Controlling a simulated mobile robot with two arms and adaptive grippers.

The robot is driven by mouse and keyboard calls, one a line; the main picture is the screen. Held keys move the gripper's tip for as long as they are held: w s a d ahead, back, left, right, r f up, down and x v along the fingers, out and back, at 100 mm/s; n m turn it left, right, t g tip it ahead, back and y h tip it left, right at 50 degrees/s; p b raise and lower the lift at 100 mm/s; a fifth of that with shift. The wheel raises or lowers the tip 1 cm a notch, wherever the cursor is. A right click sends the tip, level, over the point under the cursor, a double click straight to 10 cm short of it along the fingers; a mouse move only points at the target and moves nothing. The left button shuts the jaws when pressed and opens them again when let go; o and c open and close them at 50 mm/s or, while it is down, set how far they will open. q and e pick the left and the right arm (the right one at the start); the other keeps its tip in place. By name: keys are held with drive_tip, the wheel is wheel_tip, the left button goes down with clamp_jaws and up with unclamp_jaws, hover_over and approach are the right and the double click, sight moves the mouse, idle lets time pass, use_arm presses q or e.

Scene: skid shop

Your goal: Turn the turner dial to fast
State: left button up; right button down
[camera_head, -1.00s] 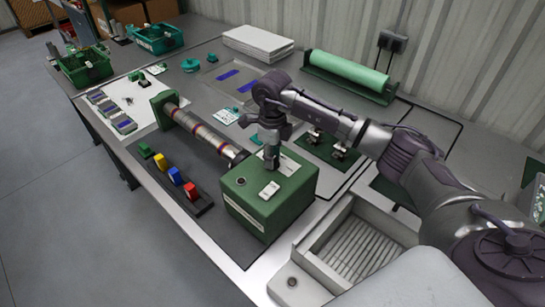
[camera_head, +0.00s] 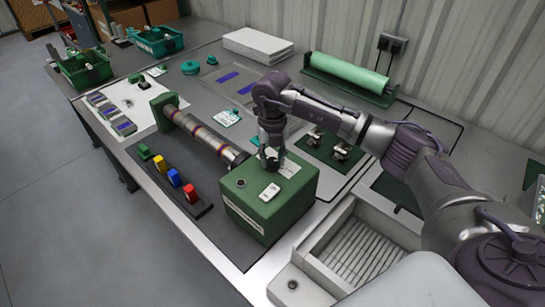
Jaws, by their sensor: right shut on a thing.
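The turner is a green box (camera_head: 264,219) with a horizontal metal rod (camera_head: 207,137) reaching from it to a green end support (camera_head: 164,108). A white switch (camera_head: 269,192) and a dark round button (camera_head: 240,183) sit on the box top. My right gripper (camera_head: 270,164) points down at the back part of the box top, on its label plate. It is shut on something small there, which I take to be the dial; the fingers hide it. The dial's setting cannot be read. My left gripper is not in view.
Red, yellow and blue blocks (camera_head: 175,178) stand in a dark rack in front of the rod. A grey sink-like tray (camera_head: 350,248) is right of the box. Small clamps (camera_head: 340,151) sit on a green mat behind it. A green roll (camera_head: 348,73) lies at the wall.

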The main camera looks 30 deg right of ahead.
sight(272, 161)
drive_tip(key=shift+m, duration=1.6)
drive_tip(key=c, duration=0.8)
unclamp_jaws()
drive_tip(key=shift+o, duration=0.2)
drive_tip(key=shift+r, duration=0.1)
wheel_tip(272, 161, up, 12)
drive_tip(key=shift+f, duration=0.2)
